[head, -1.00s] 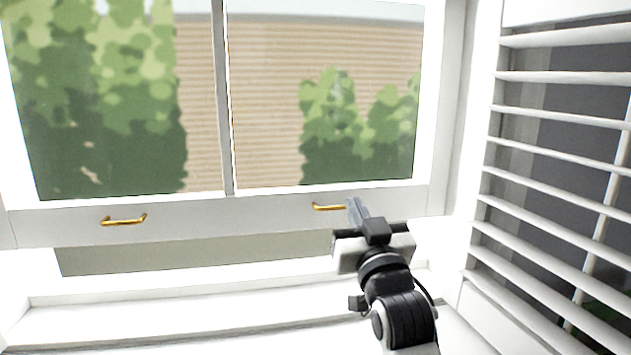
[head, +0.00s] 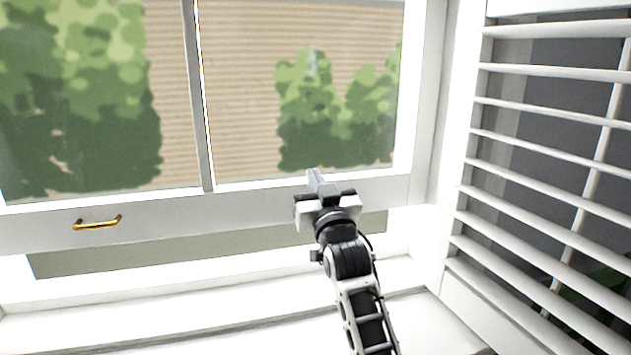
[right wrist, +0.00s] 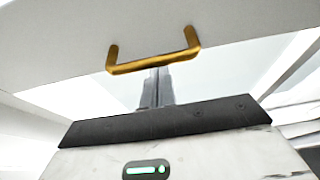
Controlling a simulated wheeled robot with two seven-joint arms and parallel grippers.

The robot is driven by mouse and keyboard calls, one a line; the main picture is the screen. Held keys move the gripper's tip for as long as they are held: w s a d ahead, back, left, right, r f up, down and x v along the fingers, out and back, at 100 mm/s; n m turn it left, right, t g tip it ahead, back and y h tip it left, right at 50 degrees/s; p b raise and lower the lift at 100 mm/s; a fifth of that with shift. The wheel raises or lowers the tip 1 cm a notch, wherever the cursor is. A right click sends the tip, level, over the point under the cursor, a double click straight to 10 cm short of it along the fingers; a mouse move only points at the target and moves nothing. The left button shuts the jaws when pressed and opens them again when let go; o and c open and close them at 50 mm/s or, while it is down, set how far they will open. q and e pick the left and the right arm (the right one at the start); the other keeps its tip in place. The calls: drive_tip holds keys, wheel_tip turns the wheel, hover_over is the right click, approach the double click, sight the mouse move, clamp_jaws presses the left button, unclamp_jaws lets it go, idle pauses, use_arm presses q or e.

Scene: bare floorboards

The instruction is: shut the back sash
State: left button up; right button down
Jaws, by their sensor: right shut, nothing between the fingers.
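The white-framed sash (head: 150,222) stands a little raised, with a strip of opening (head: 200,253) under its bottom rail. A brass handle (head: 97,223) sits on the left of that rail. The right brass handle is hidden behind my right gripper (head: 315,180) in the head view, but it shows in the right wrist view (right wrist: 155,64). My right gripper is shut and empty. In the right wrist view its fingers (right wrist: 157,80) reach up to the handle's bar and overlap it in the picture; I cannot tell whether they touch. My left gripper is out of view.
A white louvred shutter (head: 540,150) stands close on the right. The white sill (head: 180,315) runs below the sash and is clear. Bushes and a beige siding wall show through the glass.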

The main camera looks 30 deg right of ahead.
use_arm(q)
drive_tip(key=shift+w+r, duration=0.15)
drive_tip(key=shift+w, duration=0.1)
use_arm(e)
drive_tip(key=shift+f, duration=0.3)
